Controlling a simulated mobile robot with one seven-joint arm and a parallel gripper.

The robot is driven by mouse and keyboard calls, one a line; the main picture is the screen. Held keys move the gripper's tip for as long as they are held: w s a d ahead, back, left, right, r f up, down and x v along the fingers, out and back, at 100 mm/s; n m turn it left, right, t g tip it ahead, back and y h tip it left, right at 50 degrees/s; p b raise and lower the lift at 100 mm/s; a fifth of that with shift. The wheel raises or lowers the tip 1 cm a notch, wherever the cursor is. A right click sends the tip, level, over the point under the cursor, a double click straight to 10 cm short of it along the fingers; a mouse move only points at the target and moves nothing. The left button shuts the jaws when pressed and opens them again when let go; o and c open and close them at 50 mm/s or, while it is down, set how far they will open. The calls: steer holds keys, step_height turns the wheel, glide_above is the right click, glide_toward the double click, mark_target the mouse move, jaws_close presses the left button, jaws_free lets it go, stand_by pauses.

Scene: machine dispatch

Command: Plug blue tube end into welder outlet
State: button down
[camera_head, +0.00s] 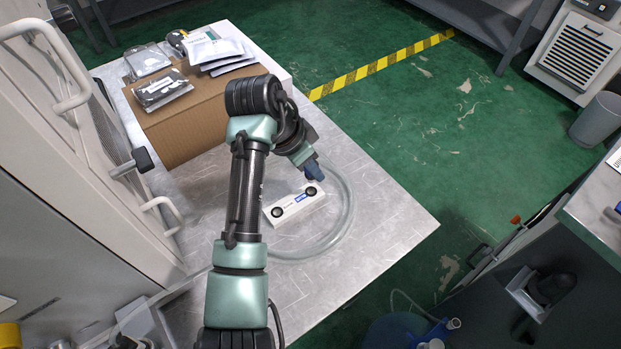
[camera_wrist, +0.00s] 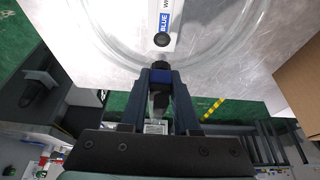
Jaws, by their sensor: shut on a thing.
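My gripper (camera_head: 314,171) is over the table, just above the far right end of a white block (camera_head: 296,207). The block has two round black spots and a blue label; in the wrist view (camera_wrist: 173,40) the label reads BLUE. A clear tube (camera_head: 349,208) loops on the table around the block, and shows in the wrist view (camera_wrist: 246,42). I cannot identify the welder outlet for certain.
A cardboard box (camera_head: 196,118) with packets stands at the table's back left. A white cabinet (camera_head: 75,190) with handles borders the left side. The metal table (camera_head: 385,222) is clear at right. A dark machine (camera_head: 545,285) stands lower right, across a floor gap.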

steer(key=shift+r, duration=0.4)
steer(key=shift+r+p, duration=1.25)
steer(key=shift+p, duration=0.2)
steer(key=shift+f, duration=0.1)
